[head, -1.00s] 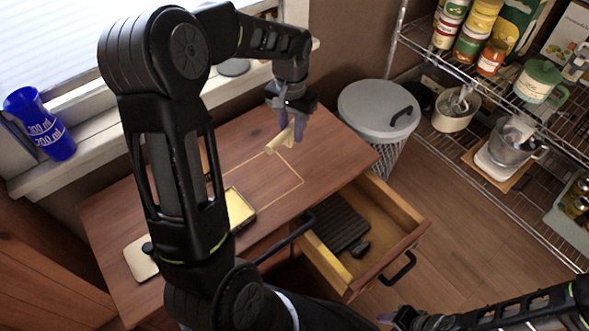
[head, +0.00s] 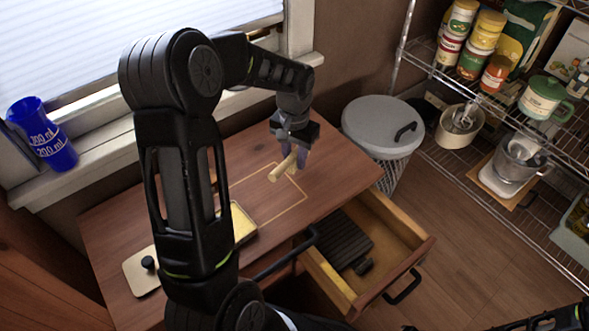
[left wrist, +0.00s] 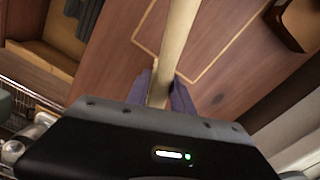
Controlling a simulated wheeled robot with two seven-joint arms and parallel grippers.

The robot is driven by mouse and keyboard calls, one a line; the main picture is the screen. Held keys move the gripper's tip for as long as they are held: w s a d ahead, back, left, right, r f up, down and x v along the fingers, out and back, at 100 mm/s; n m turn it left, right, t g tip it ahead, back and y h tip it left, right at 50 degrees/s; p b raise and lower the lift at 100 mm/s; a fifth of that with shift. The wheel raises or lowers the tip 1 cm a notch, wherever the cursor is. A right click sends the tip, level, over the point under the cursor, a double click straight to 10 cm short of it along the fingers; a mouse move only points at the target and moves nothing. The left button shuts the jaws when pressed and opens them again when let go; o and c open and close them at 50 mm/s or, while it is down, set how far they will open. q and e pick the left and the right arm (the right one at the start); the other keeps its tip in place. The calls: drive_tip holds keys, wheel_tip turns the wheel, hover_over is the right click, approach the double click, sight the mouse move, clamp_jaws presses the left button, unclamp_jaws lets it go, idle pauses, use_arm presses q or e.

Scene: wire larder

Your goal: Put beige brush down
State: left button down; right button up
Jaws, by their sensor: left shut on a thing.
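The beige brush (head: 281,171) is held in my left gripper (head: 293,158), just above the wooden table top, near its back right part. In the left wrist view its handle (left wrist: 177,45) runs up from between the two purple-grey fingers (left wrist: 165,95), which are shut on it. A thin yellow outlined rectangle (head: 301,186) is marked on the table (head: 250,170), and the brush is over or near its right end. I cannot tell whether the brush touches the table. My right gripper does not show clearly; only part of the right arm is at the bottom right.
A drawer (head: 408,249) stands open at the front right, with a dark ribbed item (head: 340,238) inside. A yellow-lined tray (head: 240,222) and a beige board (head: 137,276) lie on the left of the table. A lidded grey bin (head: 380,125) and wire shelves (head: 440,75) stand right.

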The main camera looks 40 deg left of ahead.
sight(294, 154)
use_arm(q)
drive_tip(key=shift+f+b, duration=0.7)
drive_tip(key=shift+f, duration=1.8)
drive_tip(key=shift+f, duration=0.2)
drive_tip(key=c, duration=1.1)
unclamp_jaws()
drive_tip(key=shift+r, duration=0.1)
drive_tip(key=shift+r, duration=0.1)
wheel_tip(294, 154, up, 11)
drive_tip(key=p, duration=0.3)
drive_tip(key=shift+r, duration=0.55)
